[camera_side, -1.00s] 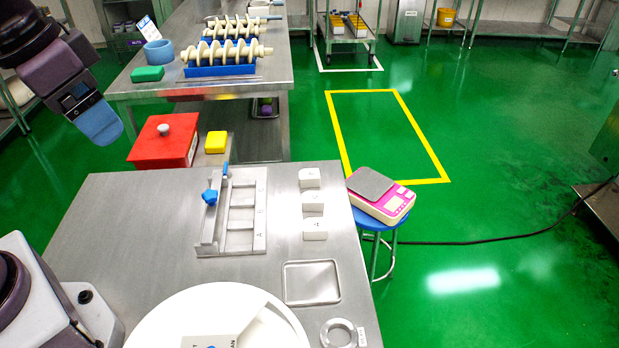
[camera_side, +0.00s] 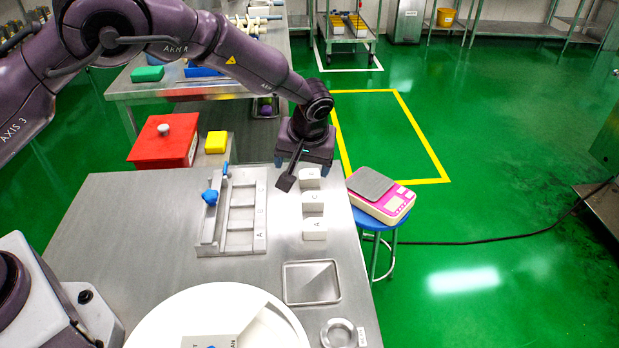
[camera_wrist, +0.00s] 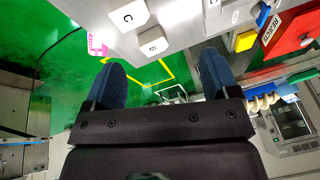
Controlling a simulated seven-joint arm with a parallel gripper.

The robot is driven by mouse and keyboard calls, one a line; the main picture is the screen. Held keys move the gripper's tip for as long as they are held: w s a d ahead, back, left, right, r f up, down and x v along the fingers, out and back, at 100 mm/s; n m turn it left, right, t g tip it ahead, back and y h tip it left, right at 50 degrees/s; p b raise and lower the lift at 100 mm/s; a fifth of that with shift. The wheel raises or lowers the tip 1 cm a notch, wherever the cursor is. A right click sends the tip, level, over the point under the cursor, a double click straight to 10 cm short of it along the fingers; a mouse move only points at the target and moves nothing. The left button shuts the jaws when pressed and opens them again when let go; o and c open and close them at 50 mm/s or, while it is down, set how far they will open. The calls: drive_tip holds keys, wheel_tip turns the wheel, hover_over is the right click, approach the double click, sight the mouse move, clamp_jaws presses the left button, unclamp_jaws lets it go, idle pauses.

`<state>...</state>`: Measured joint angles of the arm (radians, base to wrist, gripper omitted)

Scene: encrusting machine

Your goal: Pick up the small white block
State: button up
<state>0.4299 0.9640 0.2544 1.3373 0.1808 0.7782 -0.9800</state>
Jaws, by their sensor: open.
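Three small white blocks stand in a column on the right of the steel table: a far one (camera_side: 309,178), a middle one (camera_side: 313,203) and a near one (camera_side: 315,231). The near one bears an A, the middle one a C. In the wrist view, the C block (camera_wrist: 128,15) and the B block (camera_wrist: 152,42) show above and between my fingers. My gripper (camera_side: 302,166) is over the far right of the table, around the far block in the picture and partly covering it. It is open and empty; its fingers also show in the wrist view (camera_wrist: 162,72).
A metal holder (camera_side: 234,212) with lettered slots and a blue knob (camera_side: 210,197) lies left of the blocks. A shallow metal tray (camera_side: 288,296) and a steel ring (camera_side: 339,333) are nearer. A pink scale (camera_side: 381,196) stands on a stool to the right.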

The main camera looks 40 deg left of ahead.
drive_tip(key=w+r+n, duration=0.1)
drive_tip(key=w+r, duration=0.1)
drive_tip(key=n+t, duration=0.1)
drive_tip(key=n, duration=0.1)
hover_over(310, 177)
drive_tip(key=s+d, duration=0.2)
wheel_tip(310, 177, down, 7)
drive_tip(key=shift+w, duration=0.15)
drive_tip(key=shift+a+x, duration=0.2)
drive_tip(key=shift+x, duration=2.55)
drive_tip(key=shift+w+r, duration=0.1)
drive_tip(key=shift+w, duration=0.05)
drive_tip(key=c, duration=1)
